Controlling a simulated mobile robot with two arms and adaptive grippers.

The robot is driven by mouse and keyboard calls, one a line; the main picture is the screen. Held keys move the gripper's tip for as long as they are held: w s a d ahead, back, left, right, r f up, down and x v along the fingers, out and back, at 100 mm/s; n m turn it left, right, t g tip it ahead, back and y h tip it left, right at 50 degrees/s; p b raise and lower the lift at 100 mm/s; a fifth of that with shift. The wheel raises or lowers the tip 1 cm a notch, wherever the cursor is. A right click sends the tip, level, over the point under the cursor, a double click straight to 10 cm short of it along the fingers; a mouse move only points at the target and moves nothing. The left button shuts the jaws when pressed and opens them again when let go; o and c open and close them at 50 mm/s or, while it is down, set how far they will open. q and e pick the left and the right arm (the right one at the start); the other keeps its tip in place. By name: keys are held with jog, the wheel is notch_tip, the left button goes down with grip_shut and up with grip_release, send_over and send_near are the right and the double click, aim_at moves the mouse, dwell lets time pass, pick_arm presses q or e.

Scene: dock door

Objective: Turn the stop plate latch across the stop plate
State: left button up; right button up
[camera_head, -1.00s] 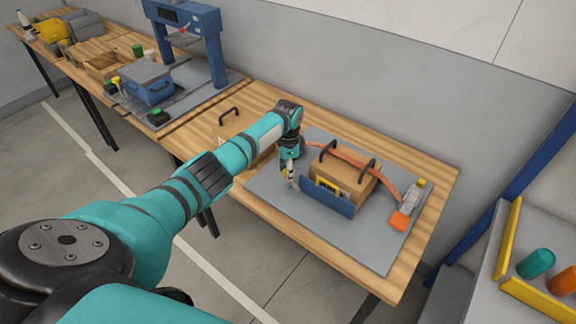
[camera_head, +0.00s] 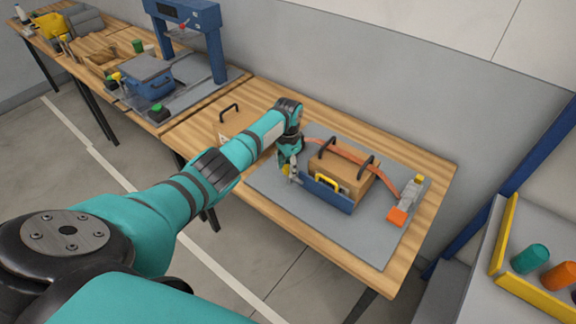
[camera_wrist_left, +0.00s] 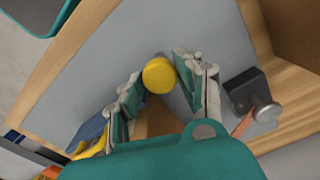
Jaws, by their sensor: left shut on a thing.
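The blue stop plate (camera_head: 325,194) stands on its edge along the near side of a brown carton (camera_head: 350,177). My left gripper (camera_head: 289,172) is at the left end of this plate, low over the grey mat. In the left wrist view its fingers are on either side of a round yellow knob (camera_wrist_left: 159,75), which I take to be the latch's, and it is shut on it. The latch's arm is hidden, so I cannot tell its angle to the plate. A bit of the blue plate (camera_wrist_left: 92,128) shows past the left finger. My right gripper is not in view.
An orange strap (camera_head: 349,153) runs over the far side to a grey and yellow buckle (camera_head: 412,187) with an orange end. The carton has black handles. Another carton (camera_head: 229,126) stands left behind my arm. The grey mat (camera_head: 364,235) is bare in front.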

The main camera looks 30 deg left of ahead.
aim_at(288, 167)
pick_arm(q)
jog(key=shift+r, duration=0.1)
jog(key=o, duration=1.1)
jog(key=shift+o, duration=0.2)
notch_tip(288, 167, up, 12)
